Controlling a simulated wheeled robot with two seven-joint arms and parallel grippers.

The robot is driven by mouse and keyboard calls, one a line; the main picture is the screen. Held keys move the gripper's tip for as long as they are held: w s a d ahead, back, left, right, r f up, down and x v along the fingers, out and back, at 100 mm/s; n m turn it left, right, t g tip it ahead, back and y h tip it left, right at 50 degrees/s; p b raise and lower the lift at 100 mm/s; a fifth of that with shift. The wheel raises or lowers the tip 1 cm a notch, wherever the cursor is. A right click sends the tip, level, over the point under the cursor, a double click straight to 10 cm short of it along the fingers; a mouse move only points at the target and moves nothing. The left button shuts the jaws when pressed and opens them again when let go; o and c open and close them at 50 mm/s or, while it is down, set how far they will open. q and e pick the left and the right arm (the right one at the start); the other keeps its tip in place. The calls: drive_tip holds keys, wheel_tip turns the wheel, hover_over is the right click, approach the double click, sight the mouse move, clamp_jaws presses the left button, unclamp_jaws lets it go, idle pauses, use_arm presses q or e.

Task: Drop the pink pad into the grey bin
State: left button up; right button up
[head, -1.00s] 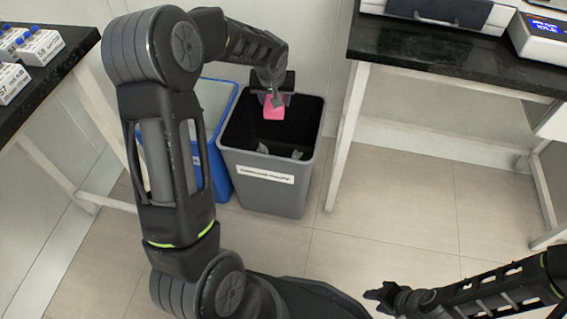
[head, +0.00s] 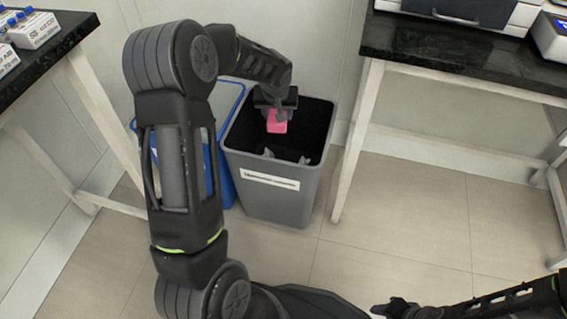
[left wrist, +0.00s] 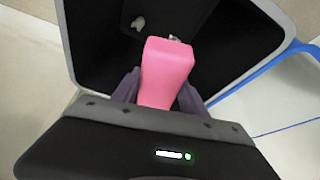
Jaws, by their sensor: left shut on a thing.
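The pink pad (head: 277,121) is held in my left gripper (head: 276,112), over the open mouth of the grey bin (head: 272,200). In the left wrist view the pad (left wrist: 166,72) sits between the two fingers of the left gripper (left wrist: 158,92), with the dark inside of the bin below and the bin's rim (left wrist: 235,88) around it. The bin has a white label on its front and some crumpled light scraps inside. My right gripper (head: 383,309) is low at the bottom right, away from the bin; its fingers are too small and dark to read.
A blue bin (head: 228,190) stands directly left of the grey bin, partly behind my left arm. A dark-topped bench (head: 450,50) with instruments stands at the right. Another bench (head: 60,45) with white boxes is at the left. The floor in front is clear.

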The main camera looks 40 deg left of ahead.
use_arm(q)
drive_tip(key=shift+f+b, duration=0.8)
drive_tip(key=shift+f, duration=0.85)
drive_tip(key=o, duration=1.3)
drive_tip(key=shift+r, duration=0.15)
drive_tip(key=p+v, duration=0.2)
drive_tip(key=v, duration=0.5)
drive_tip(key=shift+s+d+r+p, duration=0.15)
drive_tip(key=shift+r+p, duration=0.15)
